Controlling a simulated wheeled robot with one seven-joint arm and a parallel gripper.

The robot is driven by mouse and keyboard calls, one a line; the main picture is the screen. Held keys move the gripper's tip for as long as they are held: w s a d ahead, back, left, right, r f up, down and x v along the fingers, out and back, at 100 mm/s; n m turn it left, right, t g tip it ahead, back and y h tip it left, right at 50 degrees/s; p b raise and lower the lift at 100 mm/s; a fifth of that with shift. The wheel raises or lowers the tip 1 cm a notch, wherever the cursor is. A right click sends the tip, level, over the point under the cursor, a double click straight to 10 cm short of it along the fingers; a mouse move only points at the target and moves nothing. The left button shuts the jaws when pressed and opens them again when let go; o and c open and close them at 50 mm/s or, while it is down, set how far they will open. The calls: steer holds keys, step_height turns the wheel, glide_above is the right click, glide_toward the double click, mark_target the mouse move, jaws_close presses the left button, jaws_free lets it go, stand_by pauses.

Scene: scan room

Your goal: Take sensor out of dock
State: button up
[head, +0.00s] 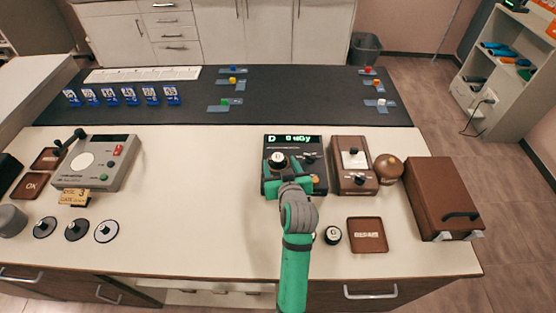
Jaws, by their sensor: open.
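A dark meter unit (313,150) with a lit green display stands right of the table's centre. A round black piece with a pale top (278,161) sits on its left side; it looks like the sensor in its dock, but I cannot be sure. My gripper (290,183) is open, with green fingers over the unit's front part, just on the near side of the round piece. The grey wrist hides the unit's front edge. I cannot tell whether the fingers touch anything.
Right of the unit are a brown device (352,176), a brown ball (389,168) and a brown case (442,197). A grey machine (103,160) stands left. The table between (190,200) is clear.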

mark_target(278, 158)
steer(key=shift+x, duration=1.55)
steer(key=shift+c, duration=0.3)
